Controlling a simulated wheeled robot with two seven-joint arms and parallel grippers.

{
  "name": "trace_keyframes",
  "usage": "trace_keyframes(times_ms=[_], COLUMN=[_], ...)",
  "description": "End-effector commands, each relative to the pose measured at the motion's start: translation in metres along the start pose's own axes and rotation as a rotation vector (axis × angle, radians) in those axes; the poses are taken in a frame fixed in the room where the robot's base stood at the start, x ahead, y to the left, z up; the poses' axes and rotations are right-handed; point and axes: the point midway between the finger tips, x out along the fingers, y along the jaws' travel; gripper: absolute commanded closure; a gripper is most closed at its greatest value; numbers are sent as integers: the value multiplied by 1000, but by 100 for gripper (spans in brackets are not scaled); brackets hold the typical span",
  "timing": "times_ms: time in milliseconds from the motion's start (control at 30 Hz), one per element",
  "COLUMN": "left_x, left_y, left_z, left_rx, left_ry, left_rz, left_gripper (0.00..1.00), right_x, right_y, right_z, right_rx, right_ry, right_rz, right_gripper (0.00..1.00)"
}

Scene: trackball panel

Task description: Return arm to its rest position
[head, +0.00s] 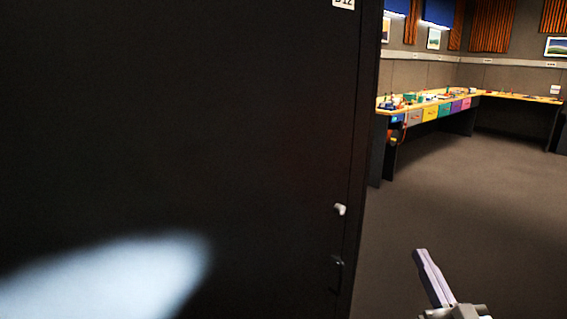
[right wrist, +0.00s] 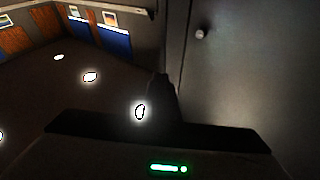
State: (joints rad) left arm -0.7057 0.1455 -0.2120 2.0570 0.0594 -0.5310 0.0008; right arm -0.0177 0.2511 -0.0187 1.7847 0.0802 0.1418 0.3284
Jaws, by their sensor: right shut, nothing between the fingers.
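My right gripper (head: 422,254) shows at the lower right of the head view, its fingers together and pointing up and slightly left. It is shut and empty, to the right of a dark door or cabinet front and apart from it in the picture. In the right wrist view my gripper (right wrist: 161,80) is a dark silhouette against the floor, with a grey panel to its right. My left gripper is not in view. No trackball can be made out.
The large dark door (head: 200,120) fills the left of the head view, with a small pale knob (head: 340,209) near its right edge. A long workbench (head: 437,100) with coloured drawers and small items stands at the back. Open carpeted floor (head: 470,200) lies between.

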Motion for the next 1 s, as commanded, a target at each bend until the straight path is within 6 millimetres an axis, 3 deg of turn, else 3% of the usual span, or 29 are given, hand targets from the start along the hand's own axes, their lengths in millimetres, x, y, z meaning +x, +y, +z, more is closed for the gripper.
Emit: trace_keyframes(times_ms=[67,167,267,400,500,600,733,833,1000], left_x=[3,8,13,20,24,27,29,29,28], left_y=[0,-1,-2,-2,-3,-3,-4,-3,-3], left_z=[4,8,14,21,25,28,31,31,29], left_rx=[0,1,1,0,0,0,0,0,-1], left_ry=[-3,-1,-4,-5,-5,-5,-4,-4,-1], left_rz=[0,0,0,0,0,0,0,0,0], left_gripper=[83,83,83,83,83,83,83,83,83], right_x=[-30,-64,-112,-194,-253,-304,-347,-361,-365], right_y=[-5,-18,-33,-58,-78,-95,-110,-116,-117], right_z=[22,78,131,196,229,250,262,265,266], right_rx=[-88,-81,-83,-85,-84,-81,-76,-74,-74], right_ry=[-77,-231,-400,-649,-812,-946,-1056,-1095,-1105], right_rz=[13,13,10,-6,-27,-51,-74,-84,-87], right_gripper=[100,100,100,100,100,100,100,100,100])
